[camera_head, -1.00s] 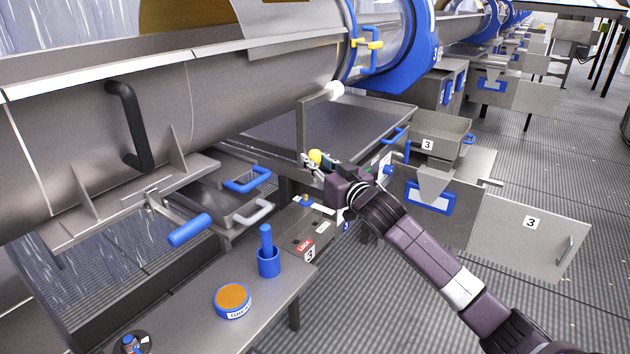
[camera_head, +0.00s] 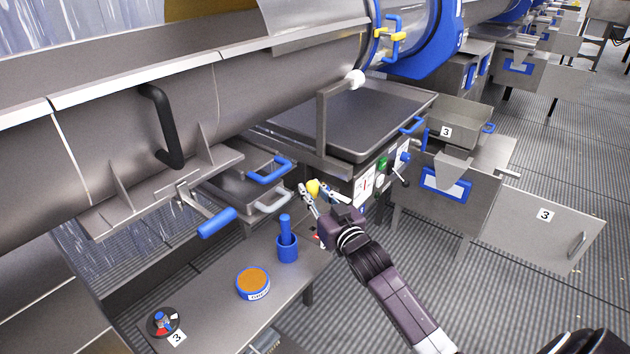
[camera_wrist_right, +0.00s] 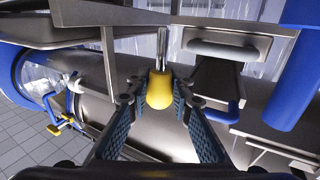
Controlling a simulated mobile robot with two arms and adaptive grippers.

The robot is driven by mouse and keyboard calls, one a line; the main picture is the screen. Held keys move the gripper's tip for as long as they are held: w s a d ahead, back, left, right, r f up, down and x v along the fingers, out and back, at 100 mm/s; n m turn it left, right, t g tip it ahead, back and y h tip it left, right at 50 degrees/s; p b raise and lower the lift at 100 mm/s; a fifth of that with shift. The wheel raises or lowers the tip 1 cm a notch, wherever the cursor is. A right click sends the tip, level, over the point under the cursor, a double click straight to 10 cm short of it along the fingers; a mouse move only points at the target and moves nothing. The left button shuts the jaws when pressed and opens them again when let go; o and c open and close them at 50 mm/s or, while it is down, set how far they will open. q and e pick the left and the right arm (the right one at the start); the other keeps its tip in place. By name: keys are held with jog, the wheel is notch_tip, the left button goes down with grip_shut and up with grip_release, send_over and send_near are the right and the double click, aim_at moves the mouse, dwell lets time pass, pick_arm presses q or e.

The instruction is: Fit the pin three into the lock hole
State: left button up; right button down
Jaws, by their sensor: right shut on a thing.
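My right gripper (camera_head: 313,195) is shut on a yellow-handled pin (camera_head: 313,186). In the right wrist view the yellow handle (camera_wrist_right: 159,91) sits between the two blue-padded fingers, and its metal shaft (camera_wrist_right: 162,45) points away from the wrist. No number shows on the pin. The gripper hangs above the far right end of the low steel bench, near a blue cup. Only a sliver of a red label (camera_head: 317,237) shows there; the hand and arm hide the rest, and I cannot see the lock hole. My left gripper is not in view.
The blue cup with a rod (camera_head: 287,247) and an orange-topped tin (camera_head: 253,283) stand on the bench. A steel tray (camera_head: 360,115) with an upright post is behind the gripper, beside a button panel (camera_head: 378,172). The big drum (camera_head: 120,110) fills the upper left.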

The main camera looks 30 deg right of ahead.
jog(key=shift+r, duration=0.1)
jog(key=shift+p, duration=0.3)
jog(key=b, duration=0.4)
send_over(313, 223)
jog(key=s+a, duration=0.1)
jog(key=s, duration=0.1)
jog(key=shift+a+f, duration=0.1)
jog(key=shift+f, duration=2.9)
jog(key=shift+p, duration=0.7)
jog(key=shift+f+b, duration=1.75)
jog(key=shift+f, duration=0.65)
jog(key=c, duration=1.6)
grip_release()
jog(key=shift+f, duration=0.1)
jog(key=shift+s, duration=0.1)
